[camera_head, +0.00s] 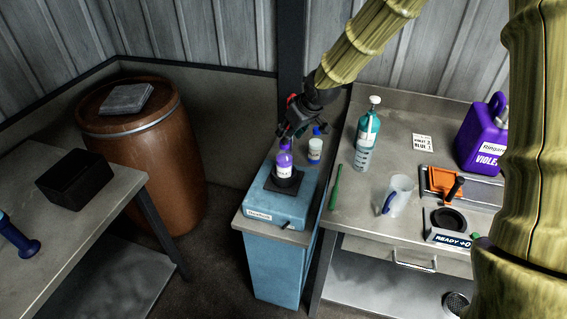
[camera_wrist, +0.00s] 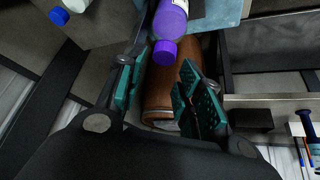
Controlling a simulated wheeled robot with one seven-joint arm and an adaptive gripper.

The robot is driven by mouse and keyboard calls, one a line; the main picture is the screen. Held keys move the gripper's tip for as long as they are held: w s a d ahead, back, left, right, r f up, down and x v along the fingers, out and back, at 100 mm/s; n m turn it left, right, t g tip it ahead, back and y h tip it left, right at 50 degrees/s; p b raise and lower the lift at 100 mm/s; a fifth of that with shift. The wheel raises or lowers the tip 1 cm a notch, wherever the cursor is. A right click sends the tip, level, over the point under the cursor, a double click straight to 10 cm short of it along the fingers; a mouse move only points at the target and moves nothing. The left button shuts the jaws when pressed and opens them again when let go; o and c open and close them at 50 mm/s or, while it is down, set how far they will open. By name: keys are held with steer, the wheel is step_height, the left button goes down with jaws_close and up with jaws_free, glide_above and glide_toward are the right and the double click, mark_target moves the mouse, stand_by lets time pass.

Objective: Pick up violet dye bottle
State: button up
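The violet dye bottle (camera_head: 284,163), purple with a white label, stands upright on a black pad (camera_head: 284,181) on top of the blue machine (camera_head: 281,213). In the wrist view the bottle (camera_wrist: 174,15) shows at the top, with its cap toward me. My gripper (camera_head: 288,133) is just above the bottle, pointing down. In the wrist view my gripper (camera_wrist: 163,66) is open, its green-padded fingers apart on either side of the cap's line. Nothing is held, and I cannot tell whether a finger touches the cap.
A white bottle with a blue cap (camera_head: 315,147) stands close behind right. A teal pump bottle (camera_head: 367,130), green stick (camera_head: 336,187), clear jug (camera_head: 398,194) and violet jug (camera_head: 482,138) are on the right bench. A brown barrel (camera_head: 160,165) and black box (camera_head: 75,179) are left.

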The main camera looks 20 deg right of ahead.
steer(key=p, duration=0.2)
glide_above(284, 158)
steer(key=w+d, duration=0.1)
steer(key=shift+w+f, duration=0.2)
steer(key=shift+f, duration=2.2)
steer(key=shift+p+x, duration=0.3)
steer(key=shift+x, duration=0.5)
jaws_close()
